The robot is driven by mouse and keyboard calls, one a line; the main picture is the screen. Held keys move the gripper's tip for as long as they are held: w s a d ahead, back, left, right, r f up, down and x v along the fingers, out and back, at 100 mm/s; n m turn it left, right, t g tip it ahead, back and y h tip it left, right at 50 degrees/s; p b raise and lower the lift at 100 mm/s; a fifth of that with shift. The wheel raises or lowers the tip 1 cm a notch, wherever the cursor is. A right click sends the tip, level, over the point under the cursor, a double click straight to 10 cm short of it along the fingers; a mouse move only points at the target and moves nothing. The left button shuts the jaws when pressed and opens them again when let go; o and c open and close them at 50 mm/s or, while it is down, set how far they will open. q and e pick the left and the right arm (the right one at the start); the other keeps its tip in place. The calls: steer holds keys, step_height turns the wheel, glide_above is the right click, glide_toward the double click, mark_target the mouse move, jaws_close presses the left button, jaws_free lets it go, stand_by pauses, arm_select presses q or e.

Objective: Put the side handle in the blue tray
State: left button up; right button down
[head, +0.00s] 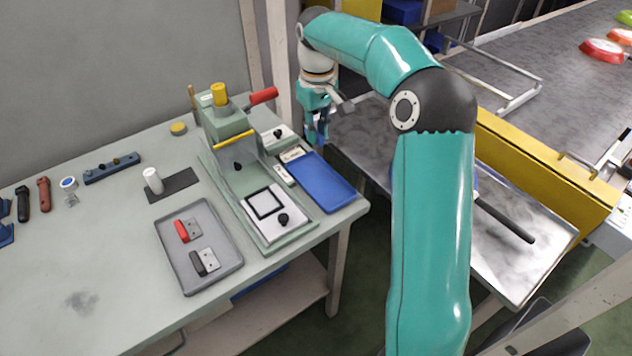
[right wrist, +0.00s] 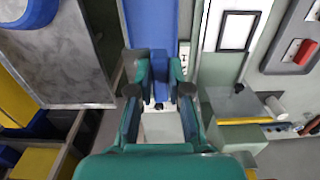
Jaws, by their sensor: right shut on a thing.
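The blue tray (head: 322,184) lies at the right end of the workbench, beside the green press, and looks empty. It also shows at the top of the right wrist view (right wrist: 146,18). My right gripper (head: 319,138) is shut on a blue piece, seemingly the side handle (right wrist: 160,78), held between the fingers in the right wrist view. Fingers hide much of it. In the head view the gripper is above and beyond the tray's far edge, apart from it. My left gripper is not in view.
A grey tray (head: 166,238) holds a red-handled piece (head: 187,230) and a black-handled piece (head: 205,262). The green press (head: 228,142) stands left of the blue tray. A metal table (head: 545,265) and yellow conveyor side (head: 550,165) lie right, beyond a gap.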

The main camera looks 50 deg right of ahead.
mark_target(317, 187)
step_height(317, 187, down, 15)
steer(key=shift+f, duration=0.1)
stand_by(0.3)
steer(key=shift+f, duration=0.1)
steer(key=c, duration=1.4)
jaws_free()
step_height(317, 187, up, 12)
steer(key=shift+r, duration=0.15)
